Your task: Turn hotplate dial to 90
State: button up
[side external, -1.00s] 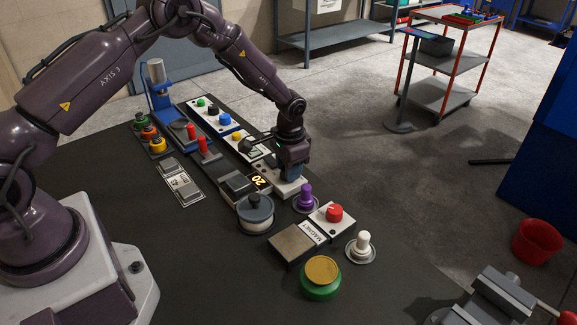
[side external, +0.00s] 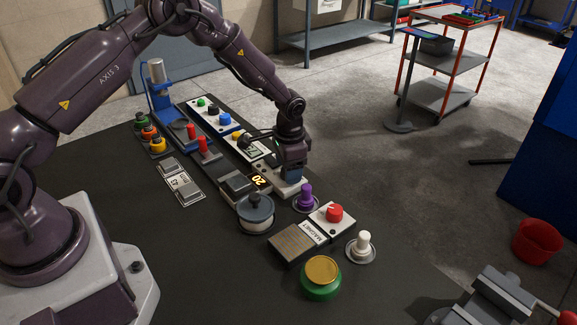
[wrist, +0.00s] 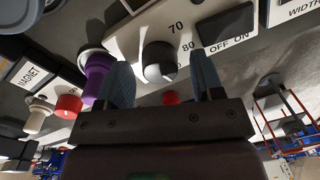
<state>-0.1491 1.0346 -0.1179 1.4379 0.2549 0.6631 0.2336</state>
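The dial (wrist: 160,62) is a dark round knob on a white panel (wrist: 128,42), with 70 and 80 printed beside it in the wrist view. My gripper (wrist: 163,68) has its two blue fingers apart, one on each side of the knob, with a visible gap on both sides. In the side view my gripper (side external: 292,174) points down over the white panel (side external: 290,190) and hides the dial. I cannot make out which mark the knob points to.
A purple knob (side external: 305,196) stands close on the right of the gripper. Beyond it are a red knob (side external: 334,212) on the MAGNET box and a white knob (side external: 363,240). A lidded grey pot (side external: 256,217) stands in front. An OFF/ON switch (wrist: 225,27) is near the dial.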

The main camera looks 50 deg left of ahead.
aim_at(280, 185)
notch_tip(280, 185, up, 13)
jog(key=shift+s+d, duration=0.15)
jog(key=shift+d, duration=0.2)
dwell(0.3)
jog(key=s+d+r+n+t, duration=0.1)
jog(key=s+r+n+t, duration=0.1)
jog(key=s+r, duration=0.7)
jog(key=s+d+r+n+t, duration=0.2)
jog(key=s+r, duration=0.7)
jog(key=s, duration=1)
jog(key=shift+s+d+r+t+h, duration=0.15)
jog(key=shift+d+r+t+h, duration=0.2)
jog(key=shift+t, duration=0.35)
